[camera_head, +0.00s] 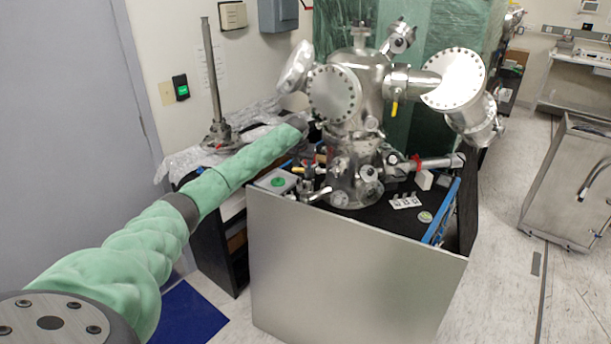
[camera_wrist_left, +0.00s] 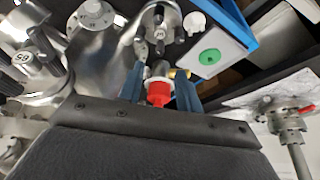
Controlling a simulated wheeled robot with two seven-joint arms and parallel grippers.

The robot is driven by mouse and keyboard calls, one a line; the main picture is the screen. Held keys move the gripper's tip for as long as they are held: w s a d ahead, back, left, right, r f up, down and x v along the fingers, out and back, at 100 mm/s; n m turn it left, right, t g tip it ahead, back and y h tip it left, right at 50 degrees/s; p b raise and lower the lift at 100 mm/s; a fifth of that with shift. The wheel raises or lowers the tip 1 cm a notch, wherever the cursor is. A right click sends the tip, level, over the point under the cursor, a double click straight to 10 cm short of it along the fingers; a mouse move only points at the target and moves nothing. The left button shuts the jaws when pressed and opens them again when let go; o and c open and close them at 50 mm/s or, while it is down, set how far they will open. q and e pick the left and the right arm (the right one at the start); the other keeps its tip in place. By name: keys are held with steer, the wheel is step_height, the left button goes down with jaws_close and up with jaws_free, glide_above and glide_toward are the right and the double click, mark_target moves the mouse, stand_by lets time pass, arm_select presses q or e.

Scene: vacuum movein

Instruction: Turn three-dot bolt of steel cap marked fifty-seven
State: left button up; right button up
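My left gripper (camera_wrist_left: 160,92) points at the fittings low on the steel vacuum chamber (camera_head: 358,95). Its two blue-grey fingers are apart, and a red part (camera_wrist_left: 158,93) with a brass fitting (camera_wrist_left: 180,74) shows between them. I cannot tell whether they touch the red part. In the head view, the end of my green-sleeved left arm is beside the chamber's left side, and its fingers are hard to make out. A round steel cap (camera_wrist_left: 24,60) at the left of the wrist view has a mark too small to read surely. Its bolt dots cannot be made out. My right gripper is not in view.
A black-topped cart (camera_head: 350,270) with a metal front panel carries the chamber. A grey box with a green button (camera_head: 277,181) sits at its left corner. A stand with a pole (camera_head: 212,85) is on the left bench. The floor (camera_head: 500,270) to the right is clear.

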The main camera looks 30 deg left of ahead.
mark_target(306, 175)
arm_select(q)
steer(key=shift+w+f+n, duration=0.1)
steer(key=shift+f+n, duration=0.05)
steer(key=shift+n, duration=0.15)
steer(key=shift+w+f+p, duration=0.1)
steer(key=shift+f+p, duration=0.2)
steer(key=shift+p, duration=0.05)
steer(key=shift+p+x, duration=1.25)
steer(key=shift+x, duration=2.2)
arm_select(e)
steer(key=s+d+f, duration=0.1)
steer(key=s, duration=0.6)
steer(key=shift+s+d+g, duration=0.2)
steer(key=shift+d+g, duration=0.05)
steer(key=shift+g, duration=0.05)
arm_select(q)
jaws_close()
